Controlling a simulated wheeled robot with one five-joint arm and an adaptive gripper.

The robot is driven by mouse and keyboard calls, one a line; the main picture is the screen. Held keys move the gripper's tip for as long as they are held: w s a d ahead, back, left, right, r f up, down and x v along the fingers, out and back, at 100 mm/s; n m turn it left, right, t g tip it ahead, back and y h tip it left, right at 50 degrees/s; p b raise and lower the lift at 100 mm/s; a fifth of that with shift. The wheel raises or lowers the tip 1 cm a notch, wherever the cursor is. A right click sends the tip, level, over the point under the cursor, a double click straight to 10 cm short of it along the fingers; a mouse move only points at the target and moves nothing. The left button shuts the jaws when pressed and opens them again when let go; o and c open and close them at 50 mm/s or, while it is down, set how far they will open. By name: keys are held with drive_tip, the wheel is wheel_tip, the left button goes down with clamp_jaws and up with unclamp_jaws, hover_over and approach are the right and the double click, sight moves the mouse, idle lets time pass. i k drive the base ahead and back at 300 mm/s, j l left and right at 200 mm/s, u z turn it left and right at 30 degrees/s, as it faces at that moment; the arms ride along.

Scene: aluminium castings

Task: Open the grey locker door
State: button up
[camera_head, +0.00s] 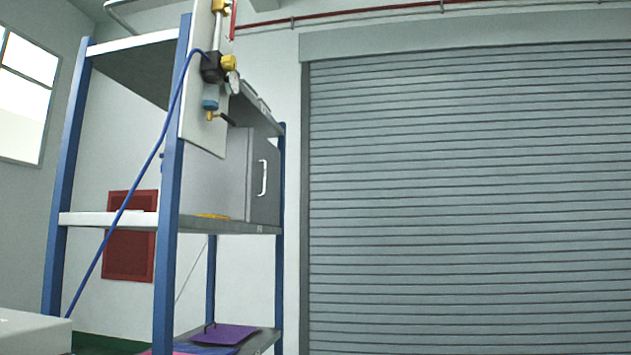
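The grey locker (211,180) sits on the middle shelf of a blue-posted rack, left of centre. Its grey door (257,200) faces right and looks shut.
The blue rack (170,240) has a post in front of the locker. The panel (204,120) carries a gauge, valve and blue hose. A roller shutter (470,200) fills the right. Coloured sheets (224,334) lie on the bottom shelf. A pale grey surface (35,332) is at lower left.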

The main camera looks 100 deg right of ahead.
sight(271, 182)
drive_tip(key=k+z, duration=0.15)
drive_tip(key=z, duration=0.3)
drive_tip(key=k+l+z, duration=0.1)
drive_tip(key=z, duration=0.4)
drive_tip(key=k+l+z, duration=0.15)
drive_tip(key=z, duration=0.3)
drive_tip(key=k+l+z, duration=0.2)
drive_tip(key=z, duration=0.3)
drive_tip(key=k+l+z, duration=0.1)
drive_tip(key=l+z, duration=0.15)
drive_tip(key=z, duration=0.2)
drive_tip(key=l+z, duration=0.2)
drive_tip(key=z, duration=0.3)
